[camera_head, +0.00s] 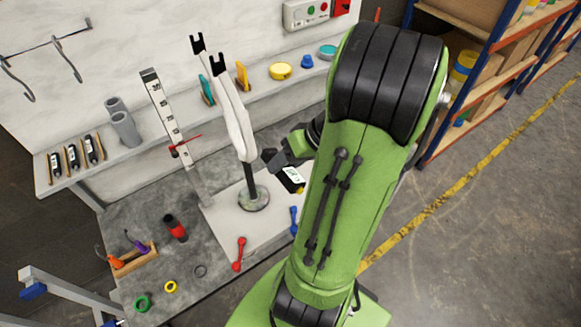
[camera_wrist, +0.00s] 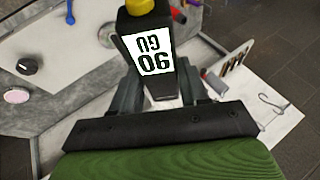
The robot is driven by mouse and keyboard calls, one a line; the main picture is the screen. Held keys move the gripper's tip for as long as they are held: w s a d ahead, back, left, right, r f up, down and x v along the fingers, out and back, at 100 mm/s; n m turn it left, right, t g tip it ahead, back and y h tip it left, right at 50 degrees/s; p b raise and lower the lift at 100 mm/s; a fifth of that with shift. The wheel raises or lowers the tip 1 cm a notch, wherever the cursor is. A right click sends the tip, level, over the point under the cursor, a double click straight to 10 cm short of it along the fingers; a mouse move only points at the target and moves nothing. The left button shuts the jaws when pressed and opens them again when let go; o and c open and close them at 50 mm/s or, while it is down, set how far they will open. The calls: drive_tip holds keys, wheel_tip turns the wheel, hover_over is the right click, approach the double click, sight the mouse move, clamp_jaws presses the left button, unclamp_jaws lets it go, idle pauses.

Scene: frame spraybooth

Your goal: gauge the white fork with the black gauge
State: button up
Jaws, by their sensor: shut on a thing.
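The white fork (camera_head: 236,118) stands tilted on a black post with a round grey base (camera_head: 253,199). Its two arms end in black tips at the upper left. My gripper (camera_head: 283,158) is right of the fork's lower part and is shut on the black gauge (camera_head: 291,178). In the wrist view, the gauge (camera_wrist: 163,82) sits between the fingers of my gripper (camera_wrist: 157,92). It has a white label reading "90 GU" and a yellow end (camera_wrist: 138,7). In the head view the gauge hangs below the fingers, apart from the fork. I cannot make out the fork in the wrist view.
A tall ruler stand (camera_head: 165,115) with a red pointer rises left of the fork. A red-black tool (camera_head: 175,228), a red spanner-like piece (camera_head: 239,254) and a blue one (camera_head: 293,220) lie near the base. A wall shelf (camera_head: 190,121) holds several small items behind.

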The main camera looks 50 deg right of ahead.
idle(0.3)
drive_tip(key=w+a+f+n+y, duration=0.25)
drive_tip(key=w+a+f, duration=0.45)
drive_tip(key=w, duration=0.4)
drive_tip(key=w+a+f+n+g, duration=0.25)
drive_tip(key=w+a+f, duration=0.35)
drive_tip(key=a+f, duration=0.65)
drive_tip(key=w+d+r+n+t+h+p, duration=0.15)
drive_tip(key=w+r+n, duration=0.25)
drive_tip(key=r+n, duration=0.85)
drive_tip(key=w+r+n+t+h+p, duration=0.1)
drive_tip(key=w+r+n+t+p, duration=0.4)
drive_tip(key=r, duration=1.4)
drive_tip(key=s+a+r+n+t, duration=0.1)
drive_tip(key=s+a+r+n, duration=0.1)
drive_tip(key=r+n, duration=0.4)
drive_tip(key=s+a+r+n+t+h+p, duration=0.1)
drive_tip(key=s+a+r+n, duration=0.2)
drive_tip(key=r, duration=1.1)
drive_tip(key=s+a+r+n+t+h, duration=0.1)
drive_tip(key=s+a+r+n, duration=0.1)
drive_tip(key=s+r+n, duration=0.4)
wheel_tip(320, 180, up, 4)
drive_tip(key=n, duration=0.4)
drive_tip(key=shift+a+r+n, duration=0.2)
drive_tip(key=shift+a+n, duration=0.05)
drive_tip(key=shift+n, duration=0.1)
